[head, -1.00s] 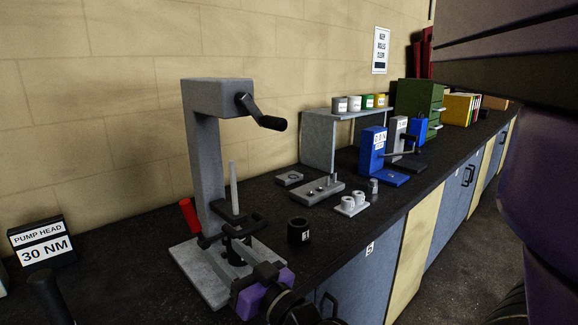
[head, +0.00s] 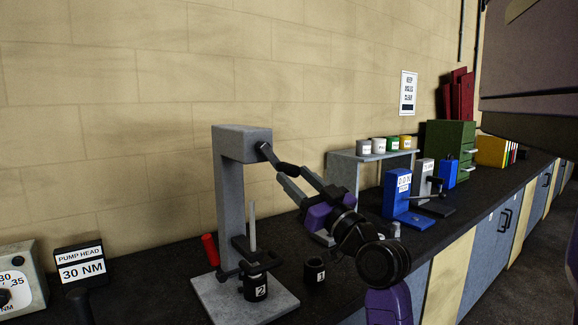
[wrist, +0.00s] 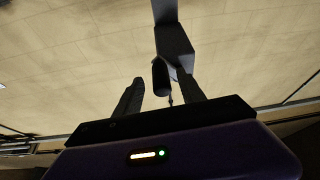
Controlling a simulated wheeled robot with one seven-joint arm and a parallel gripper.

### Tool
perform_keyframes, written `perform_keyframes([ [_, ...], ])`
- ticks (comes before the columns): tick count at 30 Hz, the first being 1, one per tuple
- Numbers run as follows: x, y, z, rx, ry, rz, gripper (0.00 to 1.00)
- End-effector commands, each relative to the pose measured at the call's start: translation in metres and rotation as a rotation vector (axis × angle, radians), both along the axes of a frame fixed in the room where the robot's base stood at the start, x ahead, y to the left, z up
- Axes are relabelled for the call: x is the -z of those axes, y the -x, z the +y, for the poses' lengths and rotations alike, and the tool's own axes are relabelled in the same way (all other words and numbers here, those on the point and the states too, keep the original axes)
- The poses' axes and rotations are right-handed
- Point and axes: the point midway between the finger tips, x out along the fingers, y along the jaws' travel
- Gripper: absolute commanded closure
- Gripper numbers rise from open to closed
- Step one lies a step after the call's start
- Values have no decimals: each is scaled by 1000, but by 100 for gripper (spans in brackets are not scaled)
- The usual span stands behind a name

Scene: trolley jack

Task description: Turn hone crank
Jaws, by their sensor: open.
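The hone stand (head: 229,195) is a grey column with an overhanging head on a flat base plate. Its black crank (head: 268,156) juts from the head's right side, angled down to a dark handle (head: 287,168). My gripper (head: 294,180) is open at the handle, its fingers reaching up from the lower right. In the wrist view the handle (wrist: 160,77) shows between the two spread fingers, with gaps visible; I cannot tell whether either touches it. A black cylinder marked 2 (head: 255,288) sits on the base under the stand's clamp and upright rod (head: 252,225).
A black cylinder (head: 314,270) stands right of the base. A red-handled part (head: 210,249) is at the stand's left. A PUMP HEAD 30 NM sign (head: 81,263) is far left. Blue fixtures (head: 397,196) and a grey shelf (head: 345,168) lie right. The wall is close behind.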

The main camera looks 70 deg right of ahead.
Motion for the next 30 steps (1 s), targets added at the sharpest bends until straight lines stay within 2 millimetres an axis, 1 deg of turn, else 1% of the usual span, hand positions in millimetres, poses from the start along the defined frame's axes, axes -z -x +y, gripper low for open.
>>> perform_keyframes([
  [1, -7, -7, -4, -1, 0, 0, 53],
  [7, -13, -25, -14, -1, 0, 0, 53],
  [11, -14, -30, -16, 0, 0, 0, 53],
  [18, -14, -30, -17, 0, 0, 0, 53],
  [19, -14, -30, -17, 0, 0, 0, 57],
  [20, -14, -30, -17, 0, 0, 0, 63],
  [21, -14, -30, -17, 0, 0, 0, 71],
  [25, -14, -30, -17, 1, 0, 0, 96],
  [26, -14, -30, -17, 1, 0, 0, 100],
  [30, -14, -30, -17, 1, 0, 0, 100],
])
